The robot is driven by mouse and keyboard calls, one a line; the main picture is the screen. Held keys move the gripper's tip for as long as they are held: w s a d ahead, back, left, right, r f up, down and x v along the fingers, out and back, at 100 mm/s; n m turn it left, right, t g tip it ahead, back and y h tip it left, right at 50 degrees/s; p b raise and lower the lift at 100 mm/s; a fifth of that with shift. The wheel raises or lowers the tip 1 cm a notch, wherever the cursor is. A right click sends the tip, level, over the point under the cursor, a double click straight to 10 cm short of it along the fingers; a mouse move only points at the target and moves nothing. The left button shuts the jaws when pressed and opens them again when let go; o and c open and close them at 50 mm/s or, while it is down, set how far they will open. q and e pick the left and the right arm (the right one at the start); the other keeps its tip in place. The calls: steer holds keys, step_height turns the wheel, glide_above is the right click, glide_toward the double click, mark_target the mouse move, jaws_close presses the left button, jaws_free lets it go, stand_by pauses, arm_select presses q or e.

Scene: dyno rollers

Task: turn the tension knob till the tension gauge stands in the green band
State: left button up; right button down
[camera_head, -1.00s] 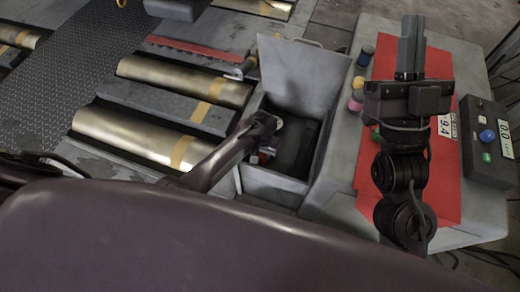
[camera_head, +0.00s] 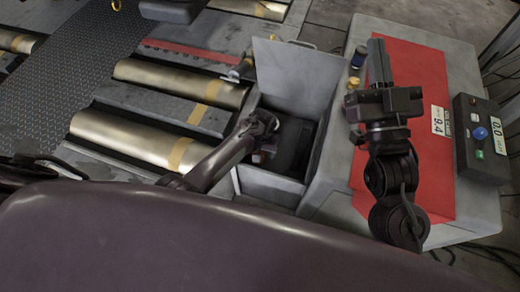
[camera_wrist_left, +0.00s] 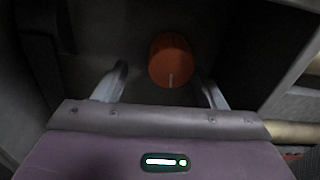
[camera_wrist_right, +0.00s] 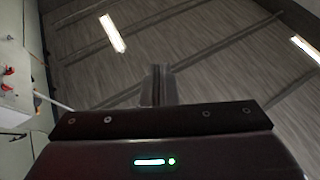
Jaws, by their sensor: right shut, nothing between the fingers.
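The orange-red knob (camera_wrist_left: 170,62) with a pale pointer line shows in the left wrist view, ahead of my left gripper (camera_wrist_left: 163,88). Its two fingers are apart, one on each side of the knob's near end, with gaps showing; I cannot tell how deep the knob sits between them. In the head view my left gripper (camera_head: 266,124) reaches into the open grey box (camera_head: 270,184) and hides part of its inside. I cannot make out the tension gauge or a green band. My right gripper (camera_head: 377,52) is shut and empty, raised over the red-topped cabinet.
The box lid (camera_head: 297,75) stands up behind the box. The red-topped cabinet (camera_head: 425,75) is at the right, with small coloured objects along its edge and a control box (camera_head: 480,140) with a display. Brass rollers (camera_head: 125,140) lie at the left.

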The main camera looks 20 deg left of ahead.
mark_target(262, 152)
arm_select(q)
steer(key=shift+s+a, duration=0.1)
steer(key=shift+a, duration=0.05)
arm_select(e)
steer(key=shift+f, duration=0.15)
